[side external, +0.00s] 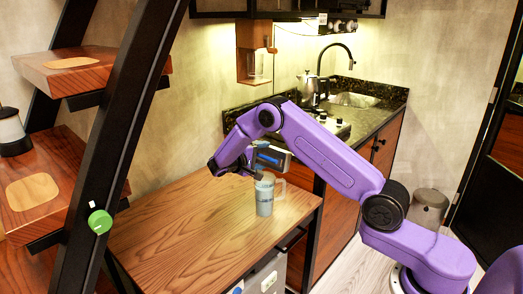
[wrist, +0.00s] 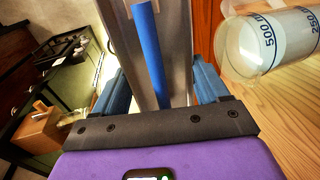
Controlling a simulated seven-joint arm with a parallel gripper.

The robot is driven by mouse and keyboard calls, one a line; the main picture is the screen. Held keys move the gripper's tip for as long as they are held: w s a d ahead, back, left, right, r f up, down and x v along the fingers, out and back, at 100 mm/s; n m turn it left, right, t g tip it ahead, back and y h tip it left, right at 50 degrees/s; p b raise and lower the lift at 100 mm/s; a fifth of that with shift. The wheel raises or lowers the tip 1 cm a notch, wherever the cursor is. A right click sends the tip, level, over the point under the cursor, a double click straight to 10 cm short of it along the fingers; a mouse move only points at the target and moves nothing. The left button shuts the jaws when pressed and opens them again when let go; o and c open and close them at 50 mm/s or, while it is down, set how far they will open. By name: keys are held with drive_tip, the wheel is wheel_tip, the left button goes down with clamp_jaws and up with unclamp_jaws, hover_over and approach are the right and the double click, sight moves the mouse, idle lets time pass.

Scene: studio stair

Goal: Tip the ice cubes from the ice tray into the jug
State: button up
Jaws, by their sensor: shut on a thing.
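My gripper (side external: 250,161) is shut on the ice tray (side external: 274,157), a grey piece with a blue strip, held just above the jug. In the wrist view the grey tray (wrist: 180,42) lies between the two blue fingers, with a blue bar along it. The jug (side external: 264,199) is clear and greyish with a handle on its right, upright on the table below the tray. In the wrist view the jug (wrist: 285,42) appears on its side at the right, with its open rim toward the tray and blue volume marks. I cannot make out any ice cubes.
The wooden table (side external: 180,230) is clear to the left of the jug. A dark stair post (side external: 125,130) with wooden treads stands at the left. Behind is a counter with a sink (side external: 355,99), a kettle (side external: 312,90) and a wall-mounted wooden box (side external: 252,55).

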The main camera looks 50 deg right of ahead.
wheel_tip(320, 180, down, 2)
drive_tip(key=shift+f+y, duration=0.1)
drive_tip(key=shift+y, duration=0.3)
drive_tip(key=y, duration=0.1)
drive_tip(key=r+y, duration=0.1)
drive_tip(key=y, duration=0.1)
drive_tip(key=shift+w+d+r, duration=0.1)
drive_tip(key=shift+d+r, duration=0.05)
drive_tip(key=shift+d, duration=0.15)
drive_tip(key=y, duration=0.2)
drive_tip(key=r+y, duration=0.1)
drive_tip(key=y, duration=0.1)
drive_tip(key=shift+d, duration=0.2)
drive_tip(key=y, duration=0.1)
drive_tip(key=r+y, duration=0.1)
drive_tip(key=y, duration=0.1)
drive_tip(key=shift+d, duration=0.35)
drive_tip(key=shift+d+r+g+y, duration=0.15)
drive_tip(key=shift+r+y, duration=0.15)
drive_tip(key=shift+y, duration=0.85)
drive_tip(key=shift+d+r+g+y, duration=0.15)
drive_tip(key=shift+r+y, duration=0.15)
drive_tip(key=shift+y, duration=0.85)
drive_tip(key=shift+a, duration=0.1)
